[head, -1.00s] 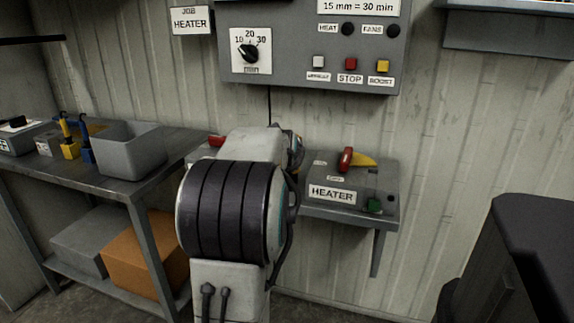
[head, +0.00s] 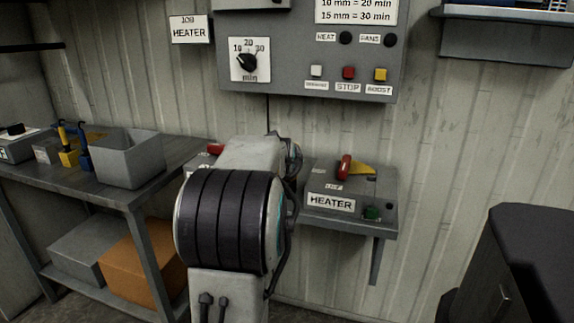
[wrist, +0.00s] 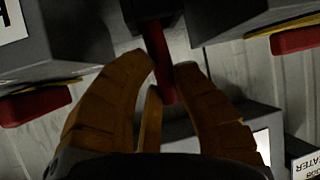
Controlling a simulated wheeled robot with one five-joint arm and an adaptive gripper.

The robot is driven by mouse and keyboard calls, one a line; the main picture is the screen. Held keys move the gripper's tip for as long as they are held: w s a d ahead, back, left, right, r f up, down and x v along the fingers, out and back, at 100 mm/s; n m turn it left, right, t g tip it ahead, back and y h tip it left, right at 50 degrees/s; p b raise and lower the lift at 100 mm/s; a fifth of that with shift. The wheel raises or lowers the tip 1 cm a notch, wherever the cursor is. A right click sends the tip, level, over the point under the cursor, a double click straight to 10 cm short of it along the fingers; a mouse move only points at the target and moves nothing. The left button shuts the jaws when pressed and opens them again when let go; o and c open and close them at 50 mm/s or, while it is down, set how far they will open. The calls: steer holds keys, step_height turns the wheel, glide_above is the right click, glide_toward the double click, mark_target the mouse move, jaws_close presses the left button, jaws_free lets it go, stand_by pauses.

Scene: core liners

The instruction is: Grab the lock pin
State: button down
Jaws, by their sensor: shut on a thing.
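A red rod-like piece (wrist: 164,75), apparently the lock pin, sticks out of a dark block (wrist: 152,14) in the wrist view. My gripper (wrist: 166,76) has its brownish-orange fingers closed around the free end of this rod. The rod still appears to reach into the dark block. In the head view my own arm hides the gripper and the pin.
A grey heater box (head: 350,197) with a red-and-yellow handle (head: 345,167) sits on a wall shelf right of my arm. A control panel (head: 310,50) hangs above. A bench (head: 150,175) with a grey bin (head: 128,158) stands left. A dark cabinet (head: 535,260) stands right.

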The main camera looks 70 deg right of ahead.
step_height(320, 180, up, 4)
steer(key=p, duration=0.3)
steer(key=shift+r, duration=0.1)
stand_by(0.3)
steer(key=shift+s, duration=0.1)
